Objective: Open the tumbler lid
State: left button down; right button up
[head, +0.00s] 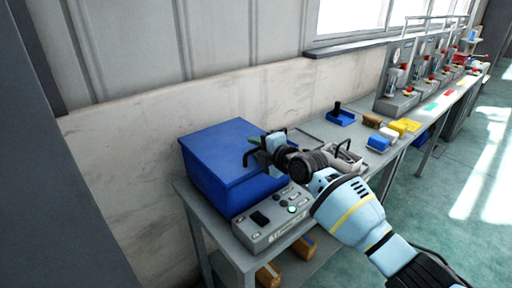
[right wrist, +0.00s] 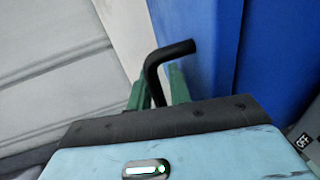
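The tumbler is a large blue box (head: 208,182) at the near left end of the workbench. Its blue lid (head: 222,146) lies closed on top, as far as the head view shows. A black bent handle (right wrist: 170,52) stands out at the box's side. My right gripper (head: 256,148) is at the right edge of the lid. In the right wrist view its green fingers (right wrist: 160,92) stand close on both sides of the handle and appear shut on it. The gripper hides part of the lid's edge and the handle's root. My left gripper is out of view.
A grey control box (head: 272,218) with buttons stands before the tumbler, under my right arm. Trays and small blue, white and yellow blocks (head: 378,142) lie farther along the bench. Orange-brown boxes (head: 303,246) sit on the lower shelf. A wall stands behind.

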grip_shut()
jog(key=shift+r, duration=0.1)
